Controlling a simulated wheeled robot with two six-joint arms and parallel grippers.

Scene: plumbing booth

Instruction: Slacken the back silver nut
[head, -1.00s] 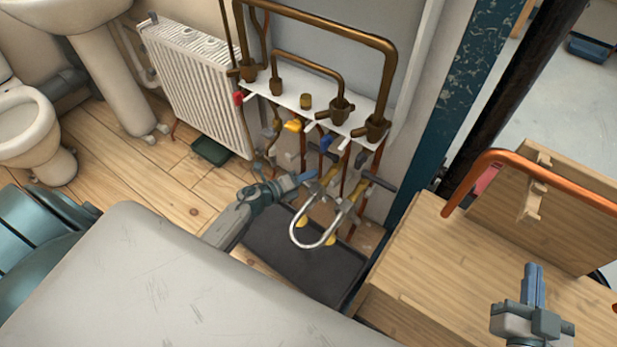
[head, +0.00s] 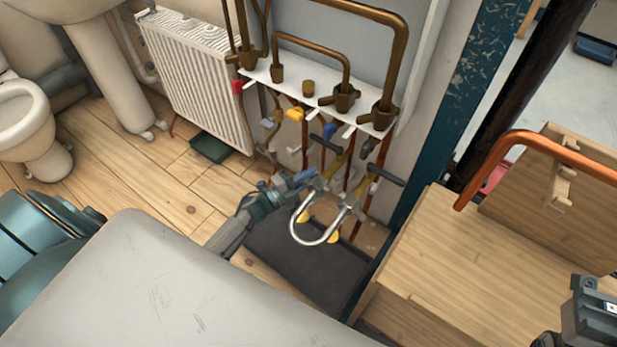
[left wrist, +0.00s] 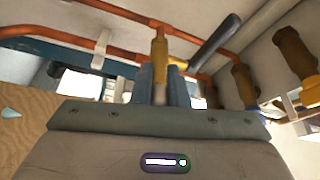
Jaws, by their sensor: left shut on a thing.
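A bent silver U-shaped pipe (head: 316,238) hangs in front of the copper pipework, with a nut at each upper end. My left gripper (head: 310,180) reaches in from the left and is shut at the back end of the pipe, on the back silver nut, which its fingers largely hide. The front silver nut (head: 352,202) is free. In the left wrist view, my left fingers (left wrist: 161,88) close around the lower part of an upright brass-coloured fitting (left wrist: 159,48). Part of my right gripper (head: 597,310) shows at the right edge; its fingertips are not clear.
Dark-handled valves (head: 386,176) stand close beside the nuts. A white shelf (head: 322,97) with brass pipes lies behind. A dark tray (head: 300,262) is on the floor below. A wooden bench (head: 455,270) with a copper pipe (head: 540,150) stands right.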

